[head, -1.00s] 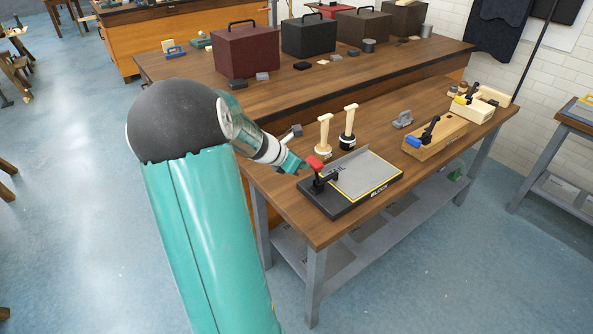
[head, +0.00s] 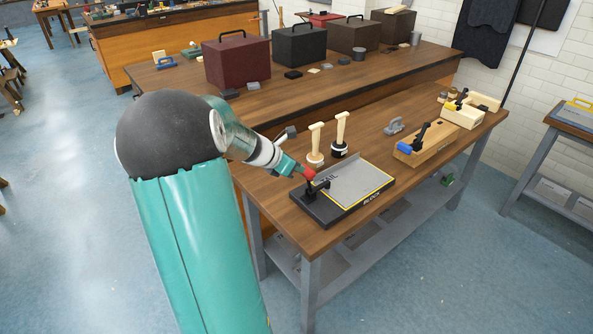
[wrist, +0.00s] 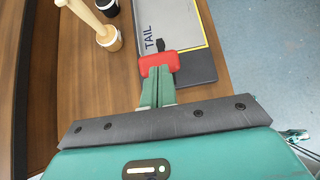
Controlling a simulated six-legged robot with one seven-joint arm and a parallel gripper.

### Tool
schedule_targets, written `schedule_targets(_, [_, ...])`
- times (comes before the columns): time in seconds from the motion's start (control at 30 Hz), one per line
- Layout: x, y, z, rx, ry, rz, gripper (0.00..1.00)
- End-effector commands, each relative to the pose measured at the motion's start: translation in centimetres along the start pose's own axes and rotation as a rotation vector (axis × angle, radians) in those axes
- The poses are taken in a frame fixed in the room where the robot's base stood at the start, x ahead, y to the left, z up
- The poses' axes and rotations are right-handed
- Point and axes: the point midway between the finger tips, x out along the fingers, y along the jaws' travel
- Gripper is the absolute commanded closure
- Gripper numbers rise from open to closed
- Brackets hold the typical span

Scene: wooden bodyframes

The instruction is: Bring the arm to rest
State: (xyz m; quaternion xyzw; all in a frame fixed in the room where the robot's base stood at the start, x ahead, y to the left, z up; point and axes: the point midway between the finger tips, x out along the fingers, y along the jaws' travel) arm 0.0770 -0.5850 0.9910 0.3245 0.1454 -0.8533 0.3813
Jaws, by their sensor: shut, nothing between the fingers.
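My gripper (wrist: 158,84) is shut, its two green fingers side by side. Its tips are right at a red handle (wrist: 159,62), apparently touching it, with nothing held between them. In the head view my gripper (head: 299,170) reaches down from the left to the red handle (head: 309,174) of a black clamp (head: 311,188). The clamp stands at the left end of a black fixture (head: 330,212) carrying a grey plate (head: 352,182) with a yellow edge. "TAIL" is printed beside the red handle in the wrist view.
Two wooden-handled tools (head: 316,146) stand upright close behind my gripper. A wooden block with a blue-handled clamp (head: 425,150) sits farther right on the bench (head: 268,197). A rear bench (head: 180,84) holds several boxes. Floor (head: 430,285) in front is clear.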

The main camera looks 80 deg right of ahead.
Motion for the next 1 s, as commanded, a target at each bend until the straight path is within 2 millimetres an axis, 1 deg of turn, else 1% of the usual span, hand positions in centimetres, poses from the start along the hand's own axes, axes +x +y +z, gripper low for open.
schedule_targets(0.03, [-1.2,0.3,0.1,0.0,0.001,0.008,1.0])
schedule_targets(0.2, [-4.8,0.8,1.1,-0.004,0.002,0.014,1.0])
schedule_targets(0.3, [-6.6,1.0,1.6,-0.004,0.004,0.015,1.0])
schedule_targets(0.4, [-7.8,1.1,1.9,-0.006,0.003,0.015,1.0])
schedule_targets(0.53, [-8.6,1.2,2.1,-0.007,0.005,0.014,1.0])
schedule_targets(0.77, [-8.8,1.3,2.0,-0.008,0.005,0.013,1.0])
schedule_targets(0.87, [-9.3,1.5,1.6,0.004,0.013,0.023,1.0])
schedule_targets(0.97, [-11.6,2.0,0.1,0.062,0.054,0.063,1.0])
schedule_targets(1.0, [-13.1,2.2,-1.0,0.101,0.083,0.086,1.0])
